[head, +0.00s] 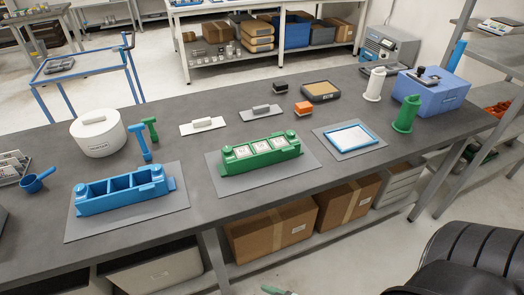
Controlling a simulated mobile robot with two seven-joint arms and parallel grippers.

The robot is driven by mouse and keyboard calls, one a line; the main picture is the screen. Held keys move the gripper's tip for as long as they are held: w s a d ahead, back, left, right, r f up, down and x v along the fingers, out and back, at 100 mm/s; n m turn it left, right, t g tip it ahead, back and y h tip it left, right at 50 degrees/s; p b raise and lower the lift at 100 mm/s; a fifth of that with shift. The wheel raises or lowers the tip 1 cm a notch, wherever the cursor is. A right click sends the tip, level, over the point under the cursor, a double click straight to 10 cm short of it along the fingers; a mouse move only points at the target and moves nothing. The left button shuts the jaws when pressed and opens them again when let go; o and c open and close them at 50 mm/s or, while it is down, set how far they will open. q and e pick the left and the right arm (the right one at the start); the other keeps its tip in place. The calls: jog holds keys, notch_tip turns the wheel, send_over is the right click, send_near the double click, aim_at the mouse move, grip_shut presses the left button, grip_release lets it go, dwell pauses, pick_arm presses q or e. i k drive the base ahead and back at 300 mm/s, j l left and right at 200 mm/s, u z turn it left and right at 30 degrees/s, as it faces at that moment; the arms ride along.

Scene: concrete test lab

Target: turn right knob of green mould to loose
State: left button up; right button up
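The green mould (262,163) stands on a grey mat (308,166) at the middle of the table. Its three compartments hold pale, reddish-patterned fillings. Its right knob (290,135) is a small green round piece on the right end block; its turn position is too small to tell. A matching left knob (228,150) sits on the other end.
A blue mould (122,193) stands on a mat to the left. A blue-framed tray (350,139) lies to the right. The table's front edge is clear.

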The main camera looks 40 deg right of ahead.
aim_at(290, 133)
jog(key=z, duration=1.35)
